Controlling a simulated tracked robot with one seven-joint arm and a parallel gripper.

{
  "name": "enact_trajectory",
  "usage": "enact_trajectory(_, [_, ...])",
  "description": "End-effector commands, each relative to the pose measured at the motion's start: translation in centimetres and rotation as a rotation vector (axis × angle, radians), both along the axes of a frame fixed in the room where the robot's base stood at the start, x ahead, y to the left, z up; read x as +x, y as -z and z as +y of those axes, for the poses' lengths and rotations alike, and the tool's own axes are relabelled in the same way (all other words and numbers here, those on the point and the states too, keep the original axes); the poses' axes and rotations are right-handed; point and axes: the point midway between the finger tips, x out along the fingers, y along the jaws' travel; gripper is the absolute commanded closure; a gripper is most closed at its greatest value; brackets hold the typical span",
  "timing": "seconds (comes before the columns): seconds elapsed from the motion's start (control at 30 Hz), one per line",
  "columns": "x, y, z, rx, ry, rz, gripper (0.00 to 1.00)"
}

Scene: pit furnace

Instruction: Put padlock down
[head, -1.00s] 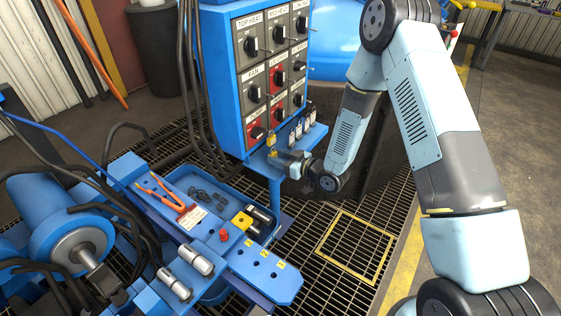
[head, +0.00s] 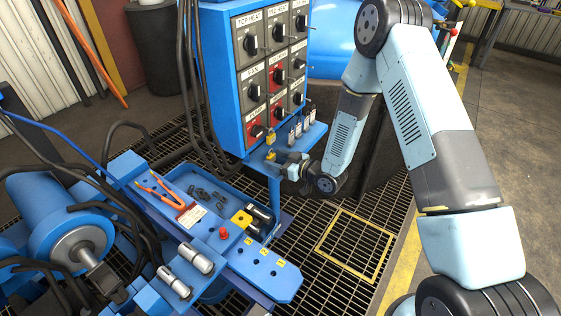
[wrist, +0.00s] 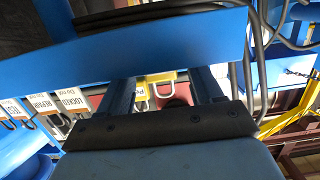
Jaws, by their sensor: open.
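My gripper (head: 273,156) is open at the front left part of a small blue shelf (head: 312,137) below the control box. In the wrist view its two fingers (wrist: 163,92) stand apart. A yellow padlock (wrist: 140,92) with a metal shackle shows between them, partly hidden by the gripper body; I cannot tell if a finger touches it. In the head view a small yellow patch sits at the fingertips. Another yellow padlock (head: 270,138) is just behind, near the box's lower corner. Several tagged padlocks (head: 297,130) stand in a row to the right.
The blue control box (head: 222,90) with several knobs rises right behind the shelf. Black cables (head: 190,90) hang at its left. A blue bench (head: 262,268) with a tray, orange-handled tool and red button lies front left. Open grating (head: 340,250) lies below.

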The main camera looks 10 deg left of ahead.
Motion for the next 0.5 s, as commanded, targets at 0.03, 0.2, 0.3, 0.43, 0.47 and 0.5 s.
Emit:
enact_trajectory(0.03, [0.0, -0.1, 0.0, 0.000, 0.000, -0.001, 0.35])
enact_trajectory(0.2, [-0.5, -0.3, -1.6, -0.002, 0.002, 0.001, 0.35])
enact_trajectory(0.3, [-1.2, -0.6, -3.3, -0.001, 0.004, 0.002, 0.35])
enact_trajectory(0.43, [-2.1, -1.1, -5.7, -0.001, 0.005, 0.001, 0.35])
enact_trajectory(0.47, [-2.4, -1.1, -6.2, -0.001, 0.004, 0.001, 0.35])
enact_trajectory(0.5, [-2.7, -1.3, -6.9, 0.000, 0.004, 0.002, 0.35])
